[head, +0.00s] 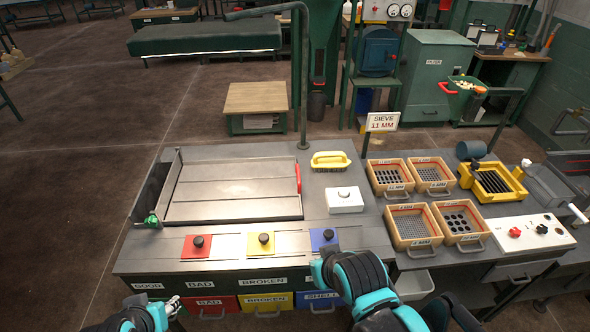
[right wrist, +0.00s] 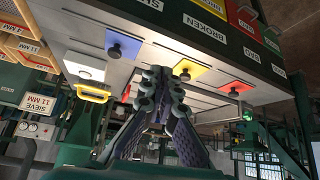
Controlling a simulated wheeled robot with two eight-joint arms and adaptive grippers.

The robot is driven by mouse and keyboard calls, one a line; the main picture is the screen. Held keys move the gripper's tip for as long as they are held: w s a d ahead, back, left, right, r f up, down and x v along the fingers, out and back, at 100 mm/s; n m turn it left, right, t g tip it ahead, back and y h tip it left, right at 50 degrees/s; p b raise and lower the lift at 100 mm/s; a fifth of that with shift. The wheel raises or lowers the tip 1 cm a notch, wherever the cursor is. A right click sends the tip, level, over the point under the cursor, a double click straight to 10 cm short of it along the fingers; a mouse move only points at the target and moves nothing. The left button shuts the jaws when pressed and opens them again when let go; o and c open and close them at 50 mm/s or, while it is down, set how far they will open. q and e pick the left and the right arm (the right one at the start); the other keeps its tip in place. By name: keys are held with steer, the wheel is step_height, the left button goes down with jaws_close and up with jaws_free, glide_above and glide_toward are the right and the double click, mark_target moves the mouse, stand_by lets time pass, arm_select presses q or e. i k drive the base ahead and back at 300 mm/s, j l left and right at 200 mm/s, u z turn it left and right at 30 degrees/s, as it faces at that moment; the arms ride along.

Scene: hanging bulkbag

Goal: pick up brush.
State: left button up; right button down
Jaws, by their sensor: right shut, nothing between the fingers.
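The brush (head: 330,160) has a yellow handle and dark bristles. In the right wrist view, which is upside down, the brush (right wrist: 92,93) shows at the left, clear of my fingers. My right gripper (right wrist: 165,82) is shut and empty, apart from the brush. In the head view my right arm reaches in over the front edge, and its fingers are hard to make out. My left gripper (head: 170,303) is low at the front edge, mostly cut off, far from the brush.
The white block (head: 344,200) stands in front of the brush. Red (head: 197,247), yellow (head: 260,243) and blue (head: 324,238) knobbed plates line the front. A slatted tray (head: 235,190) is left of the brush. A sieve sign (head: 383,122) and wooden sieve boxes (head: 389,178) stand right.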

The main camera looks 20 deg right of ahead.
mark_target(340, 162)
steer(key=i+l+u, duration=0.5)
steer(key=l, duration=0.35)
steer(key=i, duration=0.1)
